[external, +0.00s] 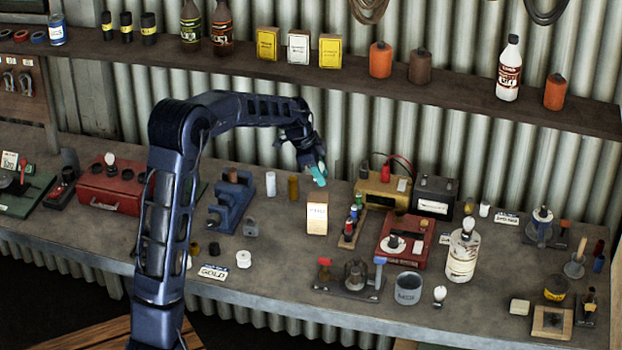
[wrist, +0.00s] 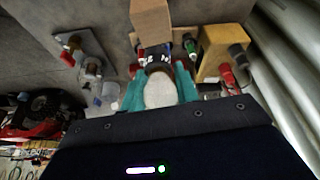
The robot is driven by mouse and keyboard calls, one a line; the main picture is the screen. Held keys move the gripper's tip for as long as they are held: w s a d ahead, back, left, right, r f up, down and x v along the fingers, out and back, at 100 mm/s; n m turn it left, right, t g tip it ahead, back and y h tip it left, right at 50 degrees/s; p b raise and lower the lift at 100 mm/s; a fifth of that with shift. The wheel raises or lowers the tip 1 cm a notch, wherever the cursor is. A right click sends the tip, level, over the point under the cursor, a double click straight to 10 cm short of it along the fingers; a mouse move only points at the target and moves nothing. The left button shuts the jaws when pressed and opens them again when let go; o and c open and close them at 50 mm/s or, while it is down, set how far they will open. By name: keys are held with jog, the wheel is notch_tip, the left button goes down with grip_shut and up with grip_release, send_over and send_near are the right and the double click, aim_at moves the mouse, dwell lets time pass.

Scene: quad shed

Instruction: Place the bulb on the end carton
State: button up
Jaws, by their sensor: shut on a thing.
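My gripper (external: 318,175) has teal fingers and hangs above the back of the bench, just above and behind a tan labelled carton (external: 317,213). In the wrist view my gripper (wrist: 160,92) is shut on a white bulb (wrist: 160,90), whose rounded glass faces the camera and whose dark base points away between the fingertips. The bulb is hardly visible in the external view. The carton stands upright on the bench; it also shows in the wrist view (wrist: 150,20), beyond the fingertips and apart from the bulb. Its top looks bare.
A small rack (external: 353,228) with coloured pieces and a yellow box (external: 384,190) stand right of the carton. A blue vise (external: 232,200) and an amber cylinder (external: 293,187) stand left. Another bulb (external: 440,293) stands near the front edge. A shelf (external: 300,75) with bottles runs behind.

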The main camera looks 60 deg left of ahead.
aim_at(320, 197)
jog(key=shift+f, duration=2.45)
jog(key=shift+f, duration=0.1)
jog(key=o, duration=1)
jog(key=v, duration=1.2)
jog(key=s+d+r+n+y, duration=0.1)
jog(key=s+d+r, duration=0.25)
jog(key=d, duration=0.55)
jog(key=s+d+r+n, duration=0.1)
jog(key=s+d+r, duration=0.2)
jog(key=s+d, duration=0.35)
jog(key=s+d+r+n+y, duration=0.1)
jog(key=s+d+r, duration=0.2)
jog(key=d, duration=0.7)
jog(key=s+d+f+n, duration=0.1)
jog(key=s+d, duration=0.3)
jog(key=s, duration=0.4)
jog(key=s+d+f+n, duration=0.1)
jog(key=s+d, duration=0.4)
jog(key=s, duration=0.3)
jog(key=s+d+f+n+t, duration=0.1)
jog(key=s+d, duration=0.3)
jog(key=s, duration=0.4)
jog(key=shift+d+f+n+y, duration=0.3)
jog(key=shift+f+n, duration=0.3)
